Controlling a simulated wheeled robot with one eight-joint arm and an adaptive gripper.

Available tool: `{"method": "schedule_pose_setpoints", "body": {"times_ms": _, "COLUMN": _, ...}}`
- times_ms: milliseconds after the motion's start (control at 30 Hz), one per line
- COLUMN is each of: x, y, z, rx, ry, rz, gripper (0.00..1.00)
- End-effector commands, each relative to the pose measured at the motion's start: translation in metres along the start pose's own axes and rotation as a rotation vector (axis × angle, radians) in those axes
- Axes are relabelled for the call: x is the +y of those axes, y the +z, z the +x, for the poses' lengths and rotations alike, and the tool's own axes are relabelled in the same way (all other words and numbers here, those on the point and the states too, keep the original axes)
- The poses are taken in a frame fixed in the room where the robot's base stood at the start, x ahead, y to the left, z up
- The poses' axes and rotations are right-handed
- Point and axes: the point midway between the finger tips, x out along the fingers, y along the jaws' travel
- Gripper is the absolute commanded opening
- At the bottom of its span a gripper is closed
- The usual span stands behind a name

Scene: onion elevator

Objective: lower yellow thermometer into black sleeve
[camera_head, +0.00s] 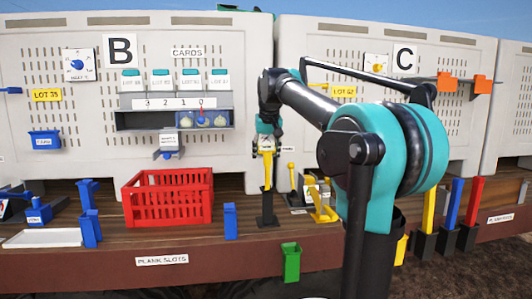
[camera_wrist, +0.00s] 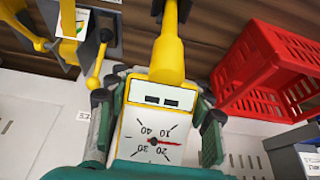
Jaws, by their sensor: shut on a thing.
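The yellow thermometer (camera_head: 267,170) is upright between the fingers of my gripper (camera_head: 266,146), at the back edge of the plank shelf. In the wrist view my gripper (camera_wrist: 157,115) is shut on the thermometer's head, one finger on each side of its white dial (camera_wrist: 158,137). The yellow stem (camera_wrist: 168,52) points away toward the black sleeve (camera_wrist: 157,10). The black sleeve (camera_head: 267,207) stands on the shelf directly below the thermometer in the head view. The stem's lower end meets the sleeve's top in the picture; how deep it sits is hidden.
A red crate (camera_head: 168,198) stands left of the sleeve and also shows in the wrist view (camera_wrist: 275,72). Yellow and grey fittings (camera_head: 318,200) stand close on the right. A blue post (camera_head: 230,221) and green bin (camera_head: 291,261) are near the front edge. The pale panel (camera_head: 245,60) rises behind.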

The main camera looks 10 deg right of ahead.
Motion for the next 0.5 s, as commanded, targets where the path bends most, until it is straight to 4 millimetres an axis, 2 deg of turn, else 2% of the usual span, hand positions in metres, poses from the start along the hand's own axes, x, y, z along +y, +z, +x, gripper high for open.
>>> {"method": "schedule_pose_setpoints", "body": {"times_ms": 500, "x": 0.0, "y": 0.009, "z": 0.022, "rx": 0.0, "ry": 0.0, "rz": 0.0, "gripper": 0.0}}
